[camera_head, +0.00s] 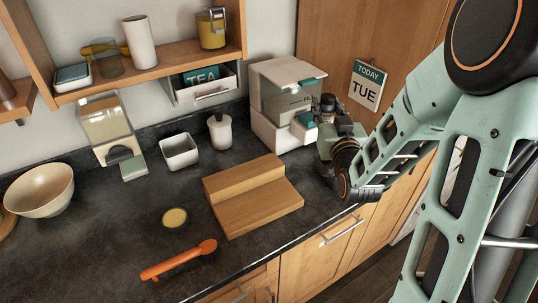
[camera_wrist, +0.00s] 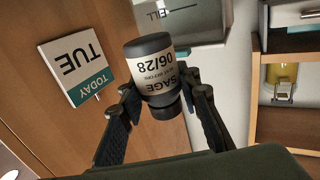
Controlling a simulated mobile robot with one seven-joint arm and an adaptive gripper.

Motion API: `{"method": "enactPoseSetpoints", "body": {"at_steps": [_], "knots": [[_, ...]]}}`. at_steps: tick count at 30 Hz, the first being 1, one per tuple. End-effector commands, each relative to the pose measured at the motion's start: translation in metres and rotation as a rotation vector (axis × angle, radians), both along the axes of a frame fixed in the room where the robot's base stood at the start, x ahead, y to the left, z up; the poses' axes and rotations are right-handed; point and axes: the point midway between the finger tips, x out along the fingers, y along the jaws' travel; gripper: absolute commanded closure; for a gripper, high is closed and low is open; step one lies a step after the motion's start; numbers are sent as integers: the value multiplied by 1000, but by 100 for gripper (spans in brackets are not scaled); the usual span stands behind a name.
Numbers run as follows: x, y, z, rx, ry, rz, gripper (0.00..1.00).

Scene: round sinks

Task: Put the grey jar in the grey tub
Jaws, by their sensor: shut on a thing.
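My gripper (camera_head: 328,120) is shut on a dark grey jar (camera_head: 328,102) above the right part of the counter, in front of the white bin. The label is upside down there, as is the calendar, so the jar looks roughly upright. A light grey, square, open tub (camera_head: 180,163) stands on the counter left of the jar in the head view. It looks empty. The tub is not visible in the wrist view.
A stepped wooden block (camera_head: 263,212) and a white lidded canister (camera_head: 220,133) lie between tub and gripper. The white bin (camera_head: 272,128) stands behind the gripper. A dispenser (camera_head: 107,125) is left of the tub. A shelf (camera_head: 150,76) overhangs the back. An orange utensil (camera_head: 178,261) lies in front.

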Motion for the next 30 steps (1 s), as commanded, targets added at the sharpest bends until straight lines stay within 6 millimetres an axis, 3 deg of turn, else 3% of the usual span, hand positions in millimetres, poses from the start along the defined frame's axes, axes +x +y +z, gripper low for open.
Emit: {"method": "enactPoseSetpoints", "body": {"at_steps": [11, 22, 30], "knots": [[-46, 56, 24, -4, -5, 330, 95], [-123, 109, -4, 1, 1, 648, 95], [-144, 119, -13, 2, 0, 713, 95]]}}
